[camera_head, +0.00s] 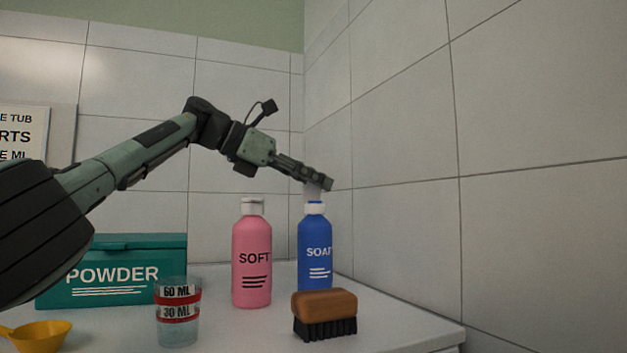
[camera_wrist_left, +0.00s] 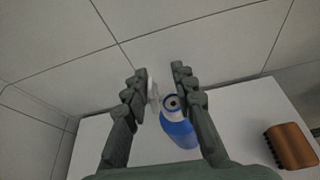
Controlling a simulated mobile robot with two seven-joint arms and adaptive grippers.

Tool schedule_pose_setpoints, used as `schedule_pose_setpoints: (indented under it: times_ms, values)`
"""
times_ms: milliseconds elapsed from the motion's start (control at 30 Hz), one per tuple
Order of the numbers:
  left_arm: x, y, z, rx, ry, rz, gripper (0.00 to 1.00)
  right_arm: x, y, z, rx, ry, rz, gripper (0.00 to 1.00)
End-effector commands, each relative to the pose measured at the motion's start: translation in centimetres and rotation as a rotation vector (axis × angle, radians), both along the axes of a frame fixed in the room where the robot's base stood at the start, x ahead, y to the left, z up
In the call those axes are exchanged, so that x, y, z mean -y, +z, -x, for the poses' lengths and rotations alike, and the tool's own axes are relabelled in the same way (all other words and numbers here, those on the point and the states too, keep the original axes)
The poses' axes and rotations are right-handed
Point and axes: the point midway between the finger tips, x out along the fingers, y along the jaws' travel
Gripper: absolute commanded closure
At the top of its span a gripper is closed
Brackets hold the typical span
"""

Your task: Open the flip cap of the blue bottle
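The blue bottle (camera_head: 314,255) stands upright on the white counter, labelled SOAP, with a white collar at its top. Its white flip cap (camera_head: 312,193) stands raised above the collar. In the left wrist view the blue bottle (camera_wrist_left: 180,131) shows its top with a dark spout hole uncovered, and the white flip cap (camera_wrist_left: 152,93) stands up beside it, close to the left-hand finger. My left gripper (camera_head: 322,183) is just above the bottle, its fingers apart on either side of the cap and spout. Whether a finger touches the cap cannot be told. My right gripper is not in view.
A pink SOFT bottle (camera_head: 252,262) stands left of the blue one. A wooden brush (camera_head: 324,304) lies in front. A teal POWDER box (camera_head: 120,258), a measuring cup (camera_head: 178,325) and a yellow scoop (camera_head: 45,335) are farther left. A tiled wall is close behind and right.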

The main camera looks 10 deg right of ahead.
Motion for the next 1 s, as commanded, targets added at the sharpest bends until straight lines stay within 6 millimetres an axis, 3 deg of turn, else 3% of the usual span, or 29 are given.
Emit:
schedule_pose_setpoints:
  times_ms: [267,433,700,1000]
  values:
    - [-1.2,0.6,0.1,0.003,0.001,0.003,0.74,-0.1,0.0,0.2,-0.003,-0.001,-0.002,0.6]
    - [-3.4,1.4,0.7,0.003,0.002,0.002,0.74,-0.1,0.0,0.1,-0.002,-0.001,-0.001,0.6]
    - [-8.6,3.7,2.0,0.003,0.001,0.001,0.74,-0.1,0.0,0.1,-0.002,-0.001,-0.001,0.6]
    - [-10.8,4.6,2.6,0.0,0.0,0.001,0.74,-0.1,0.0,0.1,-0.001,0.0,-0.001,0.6]
